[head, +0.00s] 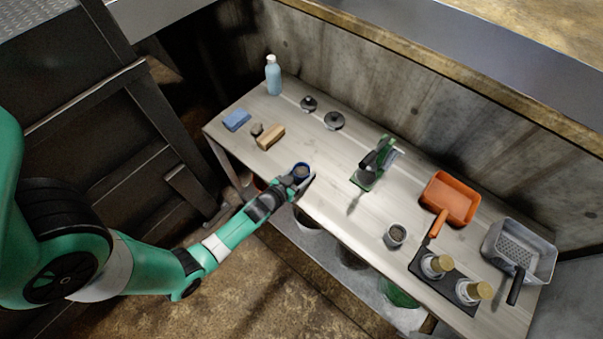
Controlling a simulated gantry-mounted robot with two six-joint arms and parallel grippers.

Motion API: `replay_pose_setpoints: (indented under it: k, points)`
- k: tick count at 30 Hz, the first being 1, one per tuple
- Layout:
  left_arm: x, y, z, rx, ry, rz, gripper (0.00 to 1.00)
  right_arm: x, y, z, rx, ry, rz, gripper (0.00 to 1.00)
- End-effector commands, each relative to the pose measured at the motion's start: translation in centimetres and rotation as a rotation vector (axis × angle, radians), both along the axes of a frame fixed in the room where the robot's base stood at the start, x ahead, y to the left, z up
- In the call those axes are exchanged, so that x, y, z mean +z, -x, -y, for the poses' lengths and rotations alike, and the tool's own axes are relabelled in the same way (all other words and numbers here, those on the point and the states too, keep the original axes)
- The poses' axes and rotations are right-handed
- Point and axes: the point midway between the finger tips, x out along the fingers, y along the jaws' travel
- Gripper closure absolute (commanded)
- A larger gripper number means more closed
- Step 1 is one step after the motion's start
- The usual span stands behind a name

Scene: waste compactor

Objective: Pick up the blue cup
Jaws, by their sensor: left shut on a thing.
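The blue cup (302,169) is at the front edge of the wooden table, left of the middle, with its round opening facing up. My left gripper (296,183) reaches in from the lower left and is shut on the cup's near side. The fingers hide part of the cup's wall. I cannot tell whether the cup's base touches the table. My right gripper is not in view.
A grey cup (395,235), a green stand (376,163), an orange pan (451,199) and a grey tray (519,251) stand to the right. A blue sponge (236,120), wooden block (270,137) and blue bottle (273,76) are at the left.

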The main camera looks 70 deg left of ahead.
Motion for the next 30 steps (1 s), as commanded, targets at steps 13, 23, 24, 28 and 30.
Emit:
replay_pose_setpoints:
  k: [13,23,24,28,30]
  points:
    - [4.9,0.7,0.2,0.001,0.001,-0.001,0.93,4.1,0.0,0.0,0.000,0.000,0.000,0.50]
    - [10.3,8.6,2.8,0.008,0.003,0.001,0.93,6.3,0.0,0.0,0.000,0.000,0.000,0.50]
    - [10.7,9.5,3.2,0.006,0.003,0.002,0.93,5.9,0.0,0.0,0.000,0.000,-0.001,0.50]
    - [11.8,11.6,3.9,0.006,0.002,0.003,0.93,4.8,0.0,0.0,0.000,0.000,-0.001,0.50]
    - [12.1,12.5,4.1,0.007,0.003,0.000,0.93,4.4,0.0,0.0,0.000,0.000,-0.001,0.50]
